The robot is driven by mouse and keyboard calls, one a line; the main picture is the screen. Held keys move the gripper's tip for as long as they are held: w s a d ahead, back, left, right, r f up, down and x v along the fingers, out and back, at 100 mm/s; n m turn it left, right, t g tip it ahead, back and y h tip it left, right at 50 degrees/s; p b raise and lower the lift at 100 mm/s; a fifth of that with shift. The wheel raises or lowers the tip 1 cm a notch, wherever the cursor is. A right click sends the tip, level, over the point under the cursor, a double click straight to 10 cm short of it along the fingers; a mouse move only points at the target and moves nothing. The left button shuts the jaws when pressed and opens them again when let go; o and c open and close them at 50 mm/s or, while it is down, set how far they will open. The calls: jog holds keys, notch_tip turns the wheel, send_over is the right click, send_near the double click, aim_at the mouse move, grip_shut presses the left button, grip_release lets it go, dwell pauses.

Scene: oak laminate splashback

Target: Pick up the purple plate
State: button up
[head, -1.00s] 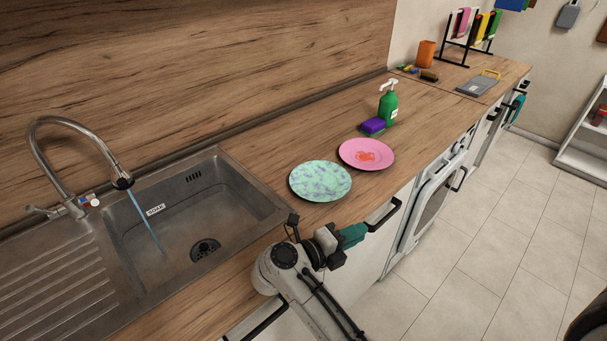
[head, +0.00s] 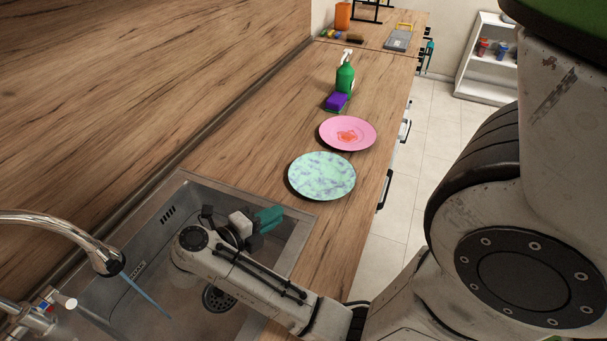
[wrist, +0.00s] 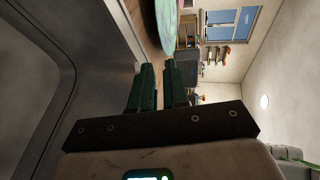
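No plain purple plate shows. A pink plate (head: 347,133) with a red smear lies on the wooden counter. A mint-green plate (head: 322,176) with purple blotches lies in front of it, near the sink. My gripper (head: 268,218), with dark green fingers, is over the right side of the sink, short of the mint plate. In the wrist view the fingers (wrist: 161,82) are apart with nothing between them.
The steel sink (head: 170,207) has a curved faucet (head: 70,228) with running water at left. A purple sponge (head: 336,102) and a green spray bottle (head: 345,76) stand behind the plates. A grey board (head: 397,40) lies farther back. The splashback bounds the counter at left.

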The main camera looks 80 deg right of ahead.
aim_at(307, 194)
jog(key=shift+w+d+b+x, duration=0.15)
jog(key=shift+b+x, duration=0.4)
jog(key=shift+x, duration=2.1)
jog(key=shift+w+d+b+x, duration=0.15)
jog(key=shift+b+x, duration=0.4)
jog(key=shift+x, duration=2.15)
jog(key=shift+a, duration=0.1)
grip_shut()
jog(key=shift+w+r, duration=0.1)
jog(key=shift+r, duration=0.15)
